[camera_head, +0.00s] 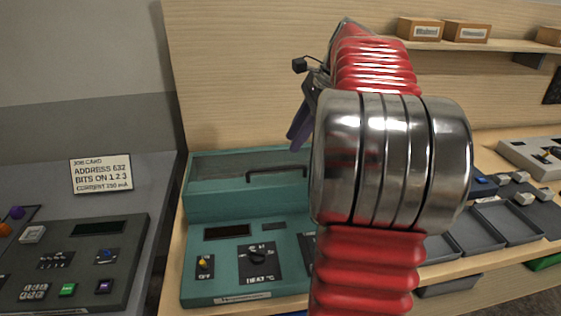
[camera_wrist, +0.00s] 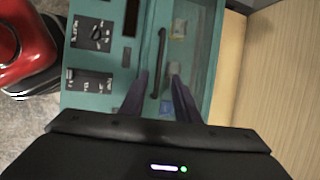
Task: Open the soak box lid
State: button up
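The teal soak box (camera_head: 205,205) stands on the wooden bench, and its lid (camera_head: 225,167) looks shut. A dark bar handle (camera_head: 276,171) lies along the lid's front edge. My gripper (camera_head: 298,136) is above the right part of the lid, partly hidden by my arm. In the wrist view my gripper (camera_wrist: 159,76) is open, its two purple fingers apart. The handle (camera_wrist: 160,55) appears between the fingers in that view, running lengthwise. Whether the fingertips reach down to its level I cannot tell. Nothing is held.
The box's front panel has a heat knob (camera_head: 258,257) and an off switch (camera_head: 204,265). A grey console (camera_head: 75,262) and a job card (camera_head: 101,173) are to the left. Grey trays (camera_head: 503,222) are to the right. A wooden wall (camera_head: 240,80) rises behind the box.

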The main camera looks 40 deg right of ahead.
aim_at(282, 168)
jog(key=x, duration=0.9)
jog(key=shift+c, duration=0.2)
grip_shut()
